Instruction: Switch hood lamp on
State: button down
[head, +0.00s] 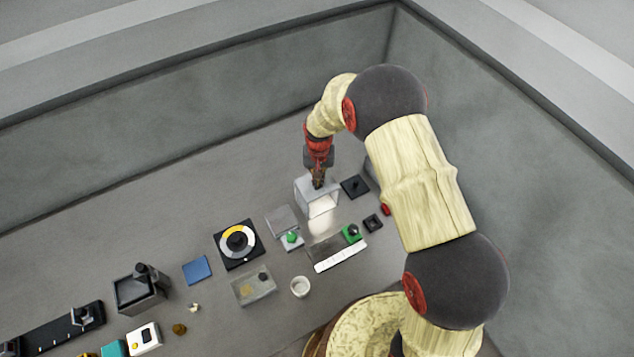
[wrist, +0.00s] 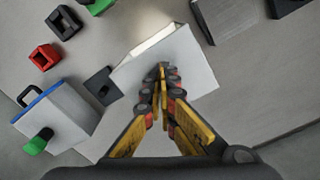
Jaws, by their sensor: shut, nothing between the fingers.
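The hood is a pale grey-white box (head: 303,190) standing on the bench near the middle of the head view. Its front opening looks bright, and the bench just in front of it is lighter. In the wrist view the hood's flat top (wrist: 195,75) is below my fingers, with a bright strip along its far edge. My gripper (head: 318,184) is shut and empty, pointing down at the hood top. In the wrist view its fingertips (wrist: 163,72) overlap the top; whether they touch cannot be told. No lamp switch is visible; the fingers cover part of the top.
A black plate (head: 355,186) lies right of the hood. In front are a green block (head: 352,233), a white strip (head: 340,257) and a green-knobbed box (head: 290,245). A dial (head: 239,243) and blue square (head: 197,270) lie left. Walls enclose the bench behind and right.

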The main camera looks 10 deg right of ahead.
jog(key=shift+r+p, duration=1.55)
jog(key=shift+r, duration=1.9)
jog(key=s+d+r+t+b, duration=0.2)
jog(key=s+d+r+b, duration=0.1)
jog(key=s+b, duration=0.5)
jog(key=s+d+r+n+t+b, duration=0.1)
jog(key=s+d+r+b, duration=0.3)
jog(key=s+b, duration=0.4)
jog(key=s+d+r+t+b, duration=0.2)
jog(key=s+d+r+b, duration=0.2)
jog(key=s+b, duration=0.4)
jog(key=s+d, duration=0.1)
jog(key=s, duration=0.4)
jog(key=shift+r+t+b, duration=0.25)
jog(key=shift+t+b, duration=0.05)
jog(key=shift+b, duration=0.1)
